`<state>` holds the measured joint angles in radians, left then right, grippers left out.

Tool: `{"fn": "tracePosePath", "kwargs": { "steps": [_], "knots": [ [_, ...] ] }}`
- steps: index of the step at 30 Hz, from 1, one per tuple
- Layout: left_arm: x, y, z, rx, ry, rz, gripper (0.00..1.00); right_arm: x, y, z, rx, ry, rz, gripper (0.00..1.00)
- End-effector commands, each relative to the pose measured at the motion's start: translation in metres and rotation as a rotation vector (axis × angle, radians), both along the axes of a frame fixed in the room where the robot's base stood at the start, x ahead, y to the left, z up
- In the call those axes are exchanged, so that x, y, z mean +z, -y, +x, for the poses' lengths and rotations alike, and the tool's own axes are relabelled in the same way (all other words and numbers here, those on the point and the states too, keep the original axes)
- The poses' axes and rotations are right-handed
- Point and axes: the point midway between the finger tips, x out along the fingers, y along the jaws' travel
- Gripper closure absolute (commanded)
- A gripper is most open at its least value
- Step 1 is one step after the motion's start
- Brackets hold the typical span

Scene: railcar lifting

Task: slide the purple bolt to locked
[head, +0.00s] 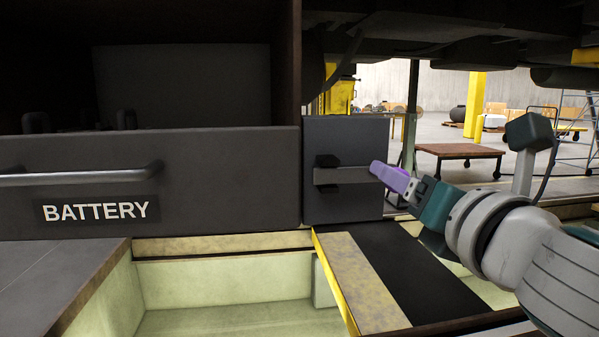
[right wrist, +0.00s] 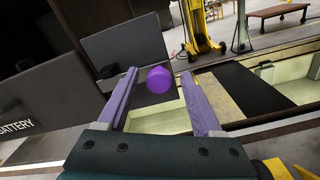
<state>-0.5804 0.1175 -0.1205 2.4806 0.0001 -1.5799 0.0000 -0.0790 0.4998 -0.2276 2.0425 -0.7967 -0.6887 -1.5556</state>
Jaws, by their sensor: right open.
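The bolt's round purple knob (right wrist: 158,79) shows in the right wrist view, between the tips of my right gripper's lilac fingers (right wrist: 158,85). In the head view a grey bar (head: 345,175) runs through a dark bracket on a dark grey panel (head: 343,205). My right gripper (head: 388,176) reaches in from the right to the bar's right end. There I cannot clearly separate knob from finger. My left gripper is not in view.
A drawer front marked BATTERY (head: 230,185) with a bar handle is left of the panel. Below is an open pit (head: 225,318) with a yellow-edged plate (head: 365,285) beside it. Railcar underside parts hang above. A brown cart (head: 460,151) stands behind.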

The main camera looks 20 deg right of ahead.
Motion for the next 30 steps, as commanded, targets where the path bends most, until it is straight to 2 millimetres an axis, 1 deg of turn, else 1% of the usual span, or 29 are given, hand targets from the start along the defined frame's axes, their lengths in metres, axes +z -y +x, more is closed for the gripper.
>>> {"fn": "tracePosePath", "kwargs": {
  "steps": [1, 5, 13, 14, 30],
  "knots": [
    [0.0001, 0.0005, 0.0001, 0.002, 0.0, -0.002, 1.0, 0.0004, 0.001, 0.0053, 0.001, 0.001, 0.0, 0.33],
    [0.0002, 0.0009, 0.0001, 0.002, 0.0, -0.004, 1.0, 0.0, 0.0027, 0.0126, 0.0, 0.0, 0.001, 0.33],
    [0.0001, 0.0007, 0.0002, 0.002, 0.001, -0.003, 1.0, -0.0005, 0.003, 0.0138, 0.0, 0.0, 0.002, 0.33],
    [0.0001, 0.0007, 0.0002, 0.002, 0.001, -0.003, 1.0, -0.0005, 0.003, 0.0137, 0.0, 0.0, 0.002, 0.35],
    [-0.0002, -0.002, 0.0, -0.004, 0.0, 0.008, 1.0, -0.0004, 0.0031, 0.0135, 0.0, 0.0, 0.002, 0.96]
  ]
}}
